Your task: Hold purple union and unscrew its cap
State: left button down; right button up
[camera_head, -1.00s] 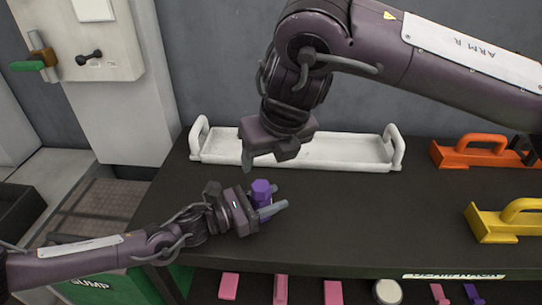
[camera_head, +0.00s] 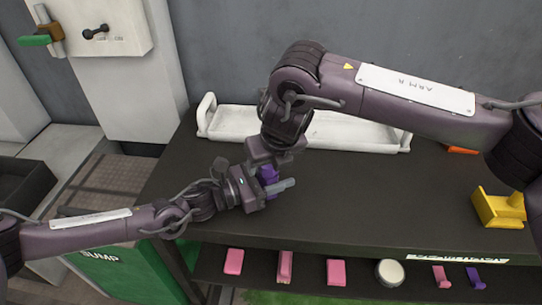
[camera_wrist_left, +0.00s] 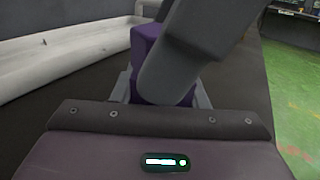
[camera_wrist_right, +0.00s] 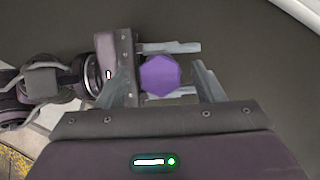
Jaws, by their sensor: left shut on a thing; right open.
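The purple union (camera_head: 268,176) stands upright above the dark bench, held between the fingers of my left gripper (camera_head: 276,186). In the left wrist view the union (camera_wrist_left: 143,45) is partly hidden by a grey finger of my right gripper. The union's lower part is hidden.
A white tray with handles (camera_head: 350,132) lies behind the grippers. Pink and purple pieces and a round white one (camera_head: 389,272) sit on the shelf below.

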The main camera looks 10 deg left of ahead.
jog(key=shift+c, duration=0.4)
jog(key=c, duration=1)
jog(key=n+g+y, duration=0.1)
jog(key=n, duration=0.3)
jog(key=shift+w+d, duration=0.1)
jog(key=shift+d, duration=0.05)
jog(key=shift+n+g, duration=0.4)
jog(key=shift+n, duration=0.6)
jog(key=n+g+y, duration=0.1)
jog(key=n, duration=0.1)
jog(key=shift+w+n, duration=0.15)
jog(key=shift+n, duration=0.25)
jog(key=n+g, duration=0.1)
jog(key=n, duration=0.2)
